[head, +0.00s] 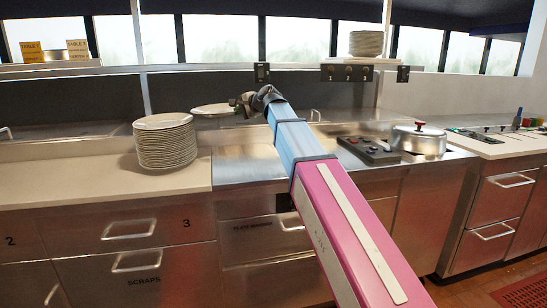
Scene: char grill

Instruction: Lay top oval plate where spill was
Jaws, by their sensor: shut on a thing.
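A tall stack of white oval plates (166,146) stands on the pale counter at the left. My gripper (240,105) is shut on a single oval plate (211,109). The plate sticks out to the left of the gripper, roughly level, near the height of the stack top and apart from it. The plate's held edge and the fingertips are small and partly hidden. No spill can be made out on the visible counter.
Left of the stack the pale counter (70,178) is clear. A bare steel worktop (245,168) lies below the gripper. A black control panel (368,151) and a lidded pot (419,141) stand to the right. A plate stack (366,44) sits on the upper shelf.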

